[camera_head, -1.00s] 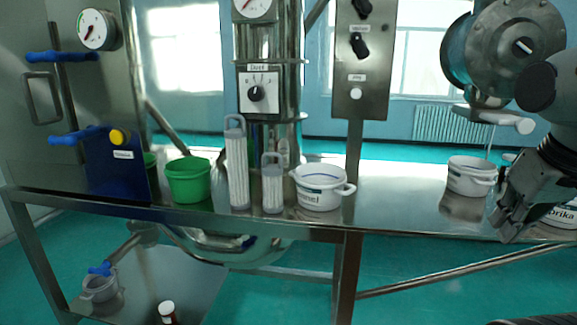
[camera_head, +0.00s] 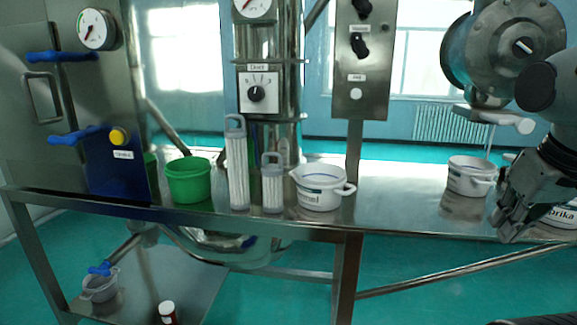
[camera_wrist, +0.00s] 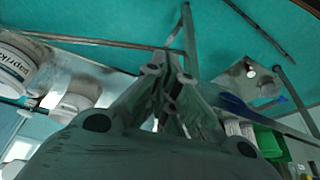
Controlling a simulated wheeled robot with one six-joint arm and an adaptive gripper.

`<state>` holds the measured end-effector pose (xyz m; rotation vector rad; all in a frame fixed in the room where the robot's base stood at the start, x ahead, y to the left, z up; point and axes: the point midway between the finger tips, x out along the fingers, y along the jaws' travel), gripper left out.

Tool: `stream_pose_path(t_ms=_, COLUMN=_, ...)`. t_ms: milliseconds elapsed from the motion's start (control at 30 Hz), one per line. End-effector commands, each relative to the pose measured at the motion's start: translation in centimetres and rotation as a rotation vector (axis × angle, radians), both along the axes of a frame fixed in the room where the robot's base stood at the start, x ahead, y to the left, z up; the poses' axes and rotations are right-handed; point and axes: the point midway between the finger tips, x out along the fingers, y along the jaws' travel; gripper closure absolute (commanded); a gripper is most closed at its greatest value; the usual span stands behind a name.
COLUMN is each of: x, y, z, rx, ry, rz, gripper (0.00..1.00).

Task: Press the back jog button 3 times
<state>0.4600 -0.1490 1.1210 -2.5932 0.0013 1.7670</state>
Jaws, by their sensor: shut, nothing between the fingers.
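A grey upright control panel (camera_head: 347,60) stands behind the table, with two black knobs on it. A round white button (camera_head: 356,94) sits near its lower end, below a small label too blurred to read surely. My gripper (camera_head: 507,230) is at the right side of the table, pointing down, well to the right of the panel and lower than the button. In the wrist view my gripper (camera_wrist: 171,62) is shut and empty, its fingers together. The white button is not visible in the wrist view.
On the table (camera_head: 400,215) stand a green bucket (camera_head: 188,182), two clear containers with white rods (camera_head: 237,170), a white pot (camera_head: 319,190) and another white pot (camera_head: 468,178). A paprika-labelled container (camera_head: 563,215) is beside my gripper. The table between the white pots is clear.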

Motion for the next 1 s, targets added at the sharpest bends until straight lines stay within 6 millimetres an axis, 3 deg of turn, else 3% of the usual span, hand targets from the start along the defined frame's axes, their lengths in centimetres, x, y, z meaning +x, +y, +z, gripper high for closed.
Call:
stream_pose_path(t_ms=500, x=0.0, y=0.1, z=0.0, rx=0.000, ry=0.000, rz=0.003, gripper=1.00)
stream_pose_path(t_ms=667, x=0.8, y=1.5, z=-0.8, rx=-0.002, ry=0.045, rz=0.073, gripper=1.00)
stream_pose_path(t_ms=767, x=3.2, y=3.4, z=-0.7, rx=-0.023, ry=0.088, rz=0.169, gripper=1.00)
stream_pose_path(t_ms=1000, x=13.3, y=8.6, z=3.0, rx=-0.134, ry=0.001, rz=0.355, gripper=1.00)
